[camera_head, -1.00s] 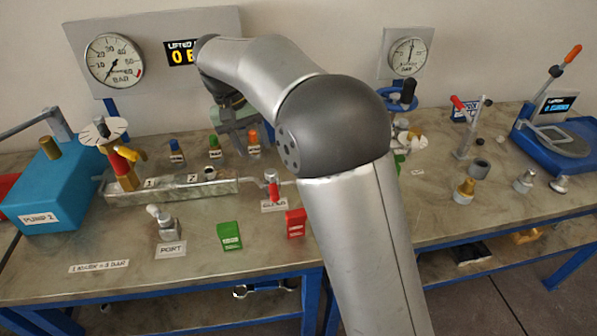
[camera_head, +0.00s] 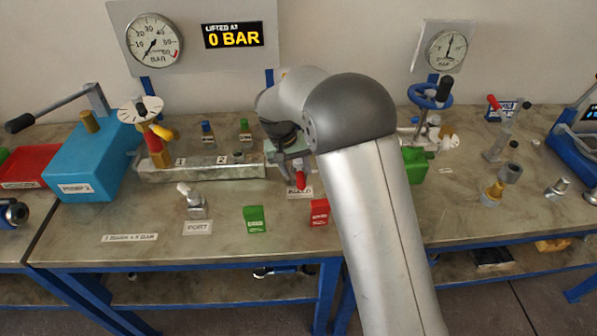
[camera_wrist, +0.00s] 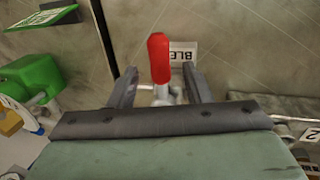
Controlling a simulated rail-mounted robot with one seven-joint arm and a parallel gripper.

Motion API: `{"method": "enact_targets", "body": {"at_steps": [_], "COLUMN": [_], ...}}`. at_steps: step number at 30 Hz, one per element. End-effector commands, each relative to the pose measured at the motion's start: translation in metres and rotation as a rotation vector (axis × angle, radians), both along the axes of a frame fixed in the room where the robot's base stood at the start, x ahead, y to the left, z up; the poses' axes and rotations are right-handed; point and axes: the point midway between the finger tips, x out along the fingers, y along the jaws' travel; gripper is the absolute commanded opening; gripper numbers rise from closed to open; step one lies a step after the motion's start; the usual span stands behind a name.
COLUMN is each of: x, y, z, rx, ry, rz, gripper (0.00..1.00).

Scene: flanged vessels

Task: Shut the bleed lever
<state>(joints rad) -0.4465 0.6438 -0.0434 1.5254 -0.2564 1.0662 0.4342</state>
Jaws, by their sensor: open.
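The bleed lever has a red handle (camera_head: 300,179) and stands behind the BLEED label (camera_head: 299,193), at the right end of the metal manifold block (camera_head: 205,172). In the wrist view the red handle (camera_wrist: 159,56) points up the picture, with its pale metal valve stem partly hidden by my gripper. My gripper (camera_wrist: 160,76) is open, with one dark finger on each side of the lever. Clear gaps show between the fingers and the handle. In the head view my gripper (camera_head: 296,168) is right at the lever, partly hidden by my arm.
A green block (camera_head: 255,219) and a red block (camera_head: 319,212) lie in front of the lever. A PORT fitting (camera_head: 195,206) stands to the left. A green part (camera_head: 414,165) stands right of my arm, with a blue handwheel (camera_head: 430,95) behind. The display (camera_head: 233,35) reads 0 BAR.

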Motion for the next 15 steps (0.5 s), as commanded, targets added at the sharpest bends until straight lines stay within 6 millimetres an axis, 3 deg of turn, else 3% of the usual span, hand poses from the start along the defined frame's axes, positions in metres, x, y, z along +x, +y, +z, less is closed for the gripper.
{"method": "enact_targets", "body": {"at_steps": [6, 15], "x": [0.001, 0.001], "y": [-0.006, -0.006], "z": [-0.019, -0.023], "rx": [0.000, 0.001], "ry": [0.000, -0.001], "rz": [-0.002, -0.001], "gripper": [0.45, 0.45]}}
